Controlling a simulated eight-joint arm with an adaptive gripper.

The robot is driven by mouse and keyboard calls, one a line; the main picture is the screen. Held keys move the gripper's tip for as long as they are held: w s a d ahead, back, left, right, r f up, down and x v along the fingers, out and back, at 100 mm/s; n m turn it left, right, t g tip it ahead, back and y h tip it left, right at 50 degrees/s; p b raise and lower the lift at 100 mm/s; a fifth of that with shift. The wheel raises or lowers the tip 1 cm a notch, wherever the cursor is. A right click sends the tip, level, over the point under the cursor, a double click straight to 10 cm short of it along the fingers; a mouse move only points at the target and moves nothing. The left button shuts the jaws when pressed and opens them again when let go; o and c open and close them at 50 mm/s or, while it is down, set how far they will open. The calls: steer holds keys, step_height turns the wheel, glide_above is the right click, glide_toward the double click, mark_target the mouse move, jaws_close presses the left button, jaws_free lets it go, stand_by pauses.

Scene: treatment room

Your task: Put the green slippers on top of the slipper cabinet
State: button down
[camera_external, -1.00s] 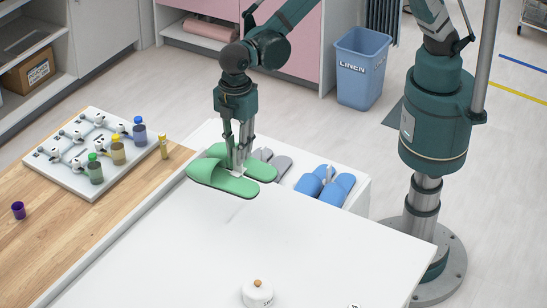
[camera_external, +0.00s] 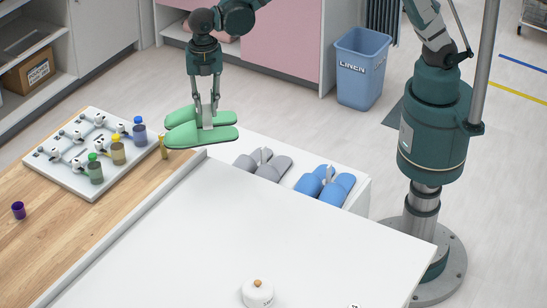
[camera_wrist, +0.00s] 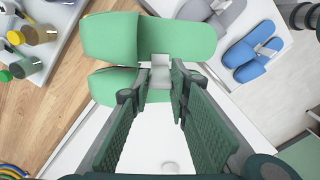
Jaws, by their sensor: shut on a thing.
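The pair of green slippers (camera_external: 183,134) hangs from my gripper (camera_external: 207,119) in the external view. My gripper is shut on the pale tab or band between the two slippers. They appear raised, near the left end of a white surface holding other slippers; the exact gap beneath is unclear. In the wrist view the green slippers (camera_wrist: 181,40) lie across my gripper (camera_wrist: 158,82), with the tab between its fingertips. Grey slippers (camera_external: 263,165) and blue slippers (camera_external: 325,186) rest on that white surface (camera_external: 361,190). Which white unit is the slipper cabinet is not certain.
A large white top (camera_external: 240,225) fills the foreground and carries a white lidded jar (camera_external: 257,294). At left, a wooden top (camera_external: 55,225) holds a white tray (camera_external: 82,184) with several bottles, a yellow vial (camera_external: 163,147) and a purple cup (camera_external: 18,210). A blue bin (camera_external: 362,70) stands behind.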

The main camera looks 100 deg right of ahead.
steer(key=s+d+n+b, duration=0.25)
steer(key=d+n, duration=0.25)
steer(key=d, duration=1)
steer(key=s+d+n+b, duration=0.25)
steer(key=d+n, duration=0.25)
steer(key=d, duration=0.9)
step_height(320, 180, down, 19)
steer(key=shift+w+d+b, duration=0.25)
steer(key=shift+w+b, duration=0.05)
steer(key=shift+w, duration=0.1)
steer(key=shift+r, duration=0.1)
step_height(320, 180, down, 6)
steer(key=b, duration=0.1)
steer(key=shift+f+b, duration=0.5)
steer(key=shift+f, duration=1.5)
steer(key=shift+f, duration=0.1)
